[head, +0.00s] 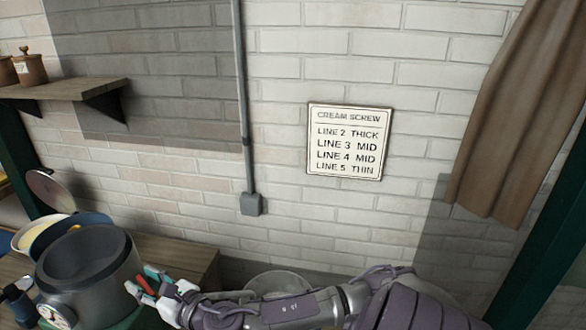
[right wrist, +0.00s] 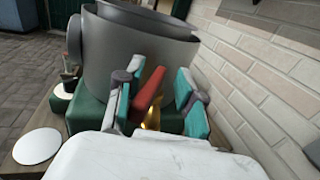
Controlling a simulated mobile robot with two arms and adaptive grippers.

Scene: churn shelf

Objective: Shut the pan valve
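The pan (head: 88,262) is a grey metal vessel with a round dial (head: 57,316) on its front, at the lower left of the head view. It also fills the upper middle of the right wrist view (right wrist: 135,45). Its valve has a red handle (right wrist: 149,90) above a brass part (right wrist: 153,117). The red handle also shows in the head view (head: 145,286). My right gripper (head: 150,283) is open at the pan's right side. In the right wrist view its teal-padded fingers (right wrist: 155,100) stand either side of the handle, with gaps visible. My left gripper is not in view.
The pan stands on a green base (right wrist: 85,113). Other bowls (head: 62,230) sit close behind it on the wooden bench (head: 185,258). A brick wall runs close on the right in the right wrist view. A sign (head: 348,142) hangs there.

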